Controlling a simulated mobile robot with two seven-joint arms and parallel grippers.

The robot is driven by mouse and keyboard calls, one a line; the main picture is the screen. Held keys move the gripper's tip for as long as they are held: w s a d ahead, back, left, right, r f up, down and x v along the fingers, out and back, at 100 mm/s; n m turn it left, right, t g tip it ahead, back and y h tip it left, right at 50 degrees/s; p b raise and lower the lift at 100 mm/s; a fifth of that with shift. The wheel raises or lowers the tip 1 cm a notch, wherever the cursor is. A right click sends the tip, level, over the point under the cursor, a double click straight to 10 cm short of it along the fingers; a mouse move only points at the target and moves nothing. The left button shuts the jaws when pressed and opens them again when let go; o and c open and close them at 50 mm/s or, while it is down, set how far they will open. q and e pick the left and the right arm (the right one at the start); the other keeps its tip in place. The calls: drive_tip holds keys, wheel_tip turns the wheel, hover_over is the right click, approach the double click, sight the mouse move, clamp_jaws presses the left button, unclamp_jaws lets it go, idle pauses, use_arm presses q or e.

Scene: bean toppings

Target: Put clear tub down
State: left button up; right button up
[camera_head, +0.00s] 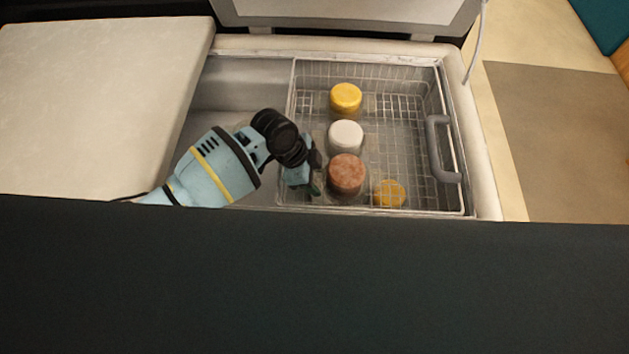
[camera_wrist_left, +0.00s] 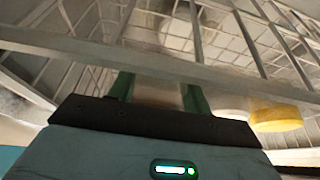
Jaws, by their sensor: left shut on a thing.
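My left gripper (camera_head: 313,186) reaches in from the left over the left side of the wire basket in the chest. In the left wrist view, its two green fingers (camera_wrist_left: 160,90) are shut on a pale thing between them, which I take to be the clear tub; it is mostly hidden by the gripper body and a basket bar. A tub with a brown-red top (camera_head: 346,173) stands upright right beside the fingertips in the head view. I cannot tell for sure whether it is the held one. My right gripper is not in view.
The wire basket (camera_head: 415,72) also holds a white-topped tub (camera_head: 346,136), a yellow-topped tub (camera_head: 346,97) and a lower yellow one (camera_head: 389,194). A grey handle (camera_head: 437,150) is on its right side. The basket's right part is mostly free. A dark front panel (camera_head: 310,285) hides the near edge.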

use_arm(q)
drive_tip(key=shift+f, duration=1.75)
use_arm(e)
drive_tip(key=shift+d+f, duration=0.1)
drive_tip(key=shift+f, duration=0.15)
use_arm(q)
drive_tip(key=shift+f, duration=0.1)
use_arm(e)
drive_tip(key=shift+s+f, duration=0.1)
use_arm(q)
drive_tip(key=o, duration=0.7)
drive_tip(key=shift+f+b, duration=0.15)
drive_tip(key=shift+b, duration=0.15)
drive_tip(key=o, duration=0.4)
drive_tip(key=shift+a+r, duration=0.15)
drive_tip(key=shift+r, duration=0.4)
drive_tip(key=p+v, duration=0.1)
drive_tip(key=v, duration=1)
drive_tip(key=shift+r+p, duration=0.1)
drive_tip(key=shift+p, duration=0.3)
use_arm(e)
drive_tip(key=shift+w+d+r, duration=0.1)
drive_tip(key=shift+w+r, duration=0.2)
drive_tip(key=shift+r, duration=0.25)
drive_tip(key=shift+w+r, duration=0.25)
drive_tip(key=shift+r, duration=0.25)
